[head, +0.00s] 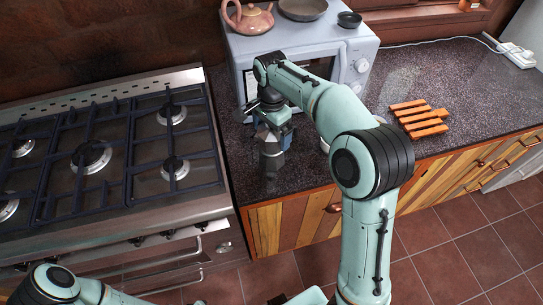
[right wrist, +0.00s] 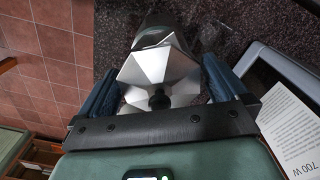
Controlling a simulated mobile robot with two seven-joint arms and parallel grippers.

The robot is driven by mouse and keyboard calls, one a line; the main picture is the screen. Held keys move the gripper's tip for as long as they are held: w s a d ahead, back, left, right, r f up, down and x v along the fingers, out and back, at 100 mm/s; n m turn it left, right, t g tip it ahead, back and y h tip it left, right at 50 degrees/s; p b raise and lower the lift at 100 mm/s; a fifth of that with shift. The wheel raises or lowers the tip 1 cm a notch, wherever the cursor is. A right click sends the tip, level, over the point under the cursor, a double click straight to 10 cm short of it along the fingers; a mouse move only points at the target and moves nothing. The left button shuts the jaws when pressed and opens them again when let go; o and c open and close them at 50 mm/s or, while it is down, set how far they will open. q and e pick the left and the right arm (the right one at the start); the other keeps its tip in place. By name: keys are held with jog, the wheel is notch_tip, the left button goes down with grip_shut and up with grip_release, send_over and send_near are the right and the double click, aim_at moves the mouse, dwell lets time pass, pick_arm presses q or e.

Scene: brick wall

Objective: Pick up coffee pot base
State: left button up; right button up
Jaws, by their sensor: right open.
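A silver faceted coffee pot (head: 271,150) stands on the dark speckled counter near its front edge, right of the stove. In the right wrist view its eight-sided metal top (right wrist: 158,72) with a black knob faces the camera. I cannot clearly tell the base from the rest of the pot. My right gripper (head: 274,133) is at the pot, with its arm reaching in from the right. In the right wrist view its dark blue fingers lie on either side of the metal top, open. My left gripper is out of view; only part of that arm shows at lower left.
A microwave (head: 300,50) stands behind the gripper, with a teapot (head: 248,18), a pan (head: 303,8) and a small dark bowl (head: 349,19) on top. The gas stove (head: 110,150) is to the left.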

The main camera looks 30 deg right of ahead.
notch_tip(320, 180, down, 2)
jog(key=shift+f, duration=0.1)
jog(key=c, duration=1.5)
jog(key=shift+r, duration=0.2)
